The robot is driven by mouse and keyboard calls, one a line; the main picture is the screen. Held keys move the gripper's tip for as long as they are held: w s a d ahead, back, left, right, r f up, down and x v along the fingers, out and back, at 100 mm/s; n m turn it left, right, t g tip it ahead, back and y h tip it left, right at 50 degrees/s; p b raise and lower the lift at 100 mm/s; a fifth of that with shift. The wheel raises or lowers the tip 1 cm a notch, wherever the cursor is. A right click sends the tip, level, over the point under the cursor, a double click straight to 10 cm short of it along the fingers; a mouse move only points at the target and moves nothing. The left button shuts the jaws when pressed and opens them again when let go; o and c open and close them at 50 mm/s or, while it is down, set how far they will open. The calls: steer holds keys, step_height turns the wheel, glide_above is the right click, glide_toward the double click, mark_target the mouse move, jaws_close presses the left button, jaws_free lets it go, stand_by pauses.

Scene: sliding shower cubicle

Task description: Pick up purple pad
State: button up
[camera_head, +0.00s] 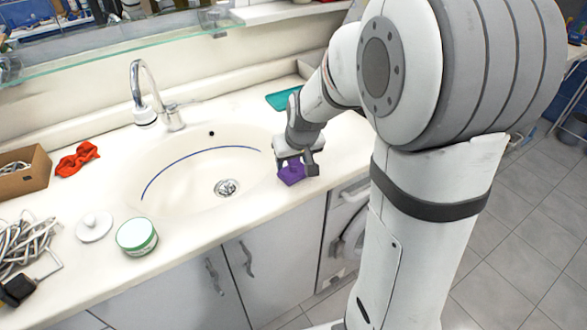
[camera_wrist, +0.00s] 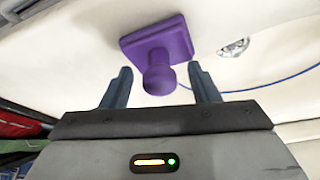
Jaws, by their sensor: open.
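The purple pad (camera_head: 291,174) lies on the white counter at the right edge of the basin, close to the counter's front. In the wrist view the purple pad (camera_wrist: 157,45) shows as a square plate with a rounded knob that points toward my gripper. My gripper (camera_head: 297,166) is right at the pad from above and hides part of it. In the wrist view my gripper (camera_wrist: 160,82) is open, with one finger on each side of the knob. Gaps show between the knob and both fingers.
The basin (camera_head: 190,190) with its drain lies left of the pad, and a chrome faucet (camera_head: 146,95) stands behind it. A teal tray (camera_head: 284,98) is at the back. A green-rimmed round container (camera_head: 137,236), white lid (camera_head: 94,226), red cloth (camera_head: 77,158) and cardboard box (camera_head: 24,171) are at left.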

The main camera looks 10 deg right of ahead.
steer(key=shift+c, duration=0.2)
steer(key=c, duration=1)
step_height(320, 180, up, 10)
steer(key=shift+r, duration=0.1)
steer(key=o, duration=0.3)
steer(key=shift+c, duration=1.1)
